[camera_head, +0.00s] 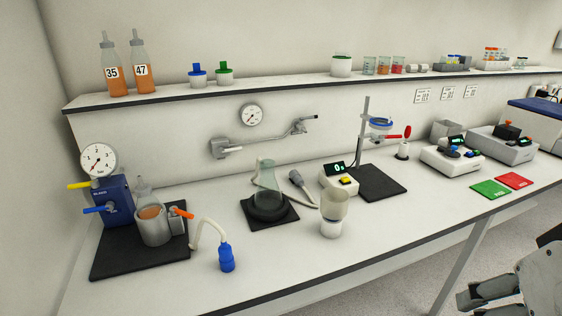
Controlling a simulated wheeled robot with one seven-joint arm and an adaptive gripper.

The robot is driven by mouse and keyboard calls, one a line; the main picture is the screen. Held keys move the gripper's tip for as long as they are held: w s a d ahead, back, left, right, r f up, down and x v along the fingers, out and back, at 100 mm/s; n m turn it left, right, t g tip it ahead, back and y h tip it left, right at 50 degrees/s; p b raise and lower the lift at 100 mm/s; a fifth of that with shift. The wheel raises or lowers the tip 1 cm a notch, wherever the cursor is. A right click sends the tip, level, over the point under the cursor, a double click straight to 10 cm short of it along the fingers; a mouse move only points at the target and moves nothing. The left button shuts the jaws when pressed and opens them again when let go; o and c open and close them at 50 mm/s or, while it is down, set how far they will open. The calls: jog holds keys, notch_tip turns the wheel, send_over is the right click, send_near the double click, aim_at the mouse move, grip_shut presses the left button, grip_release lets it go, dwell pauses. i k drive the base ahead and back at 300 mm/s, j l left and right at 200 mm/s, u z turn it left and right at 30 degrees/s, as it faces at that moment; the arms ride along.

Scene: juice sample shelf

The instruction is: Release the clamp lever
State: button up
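An orange lever (182,212) sticks out from the top of a small grey clamp block (177,222). The block sits against the right side of a grey cup holder (154,230). A bottle with orange juice (150,212) stands upright in that holder, beside a blue unit (112,200) with a yellow lever, a blue lever and a round gauge. My gripper (478,296) is at the lower right corner, beyond the front edge of the bench and far from the orange lever. It is partly cut off, and I cannot tell how far its fingers are apart.
A black mat (120,262) lies under the blue unit. A hose with a blue end (227,258) lies to its right. A flask (267,190), a funnel cup (333,212) and a scale (338,180) stand mid-bench. A shelf (290,84) runs above. The front bench strip is mostly clear.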

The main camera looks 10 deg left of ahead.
aim_at(174, 210)
jog(key=i+j+u, duration=0.65)
jog(key=i+j, duration=0.05)
jog(key=j, duration=0.1)
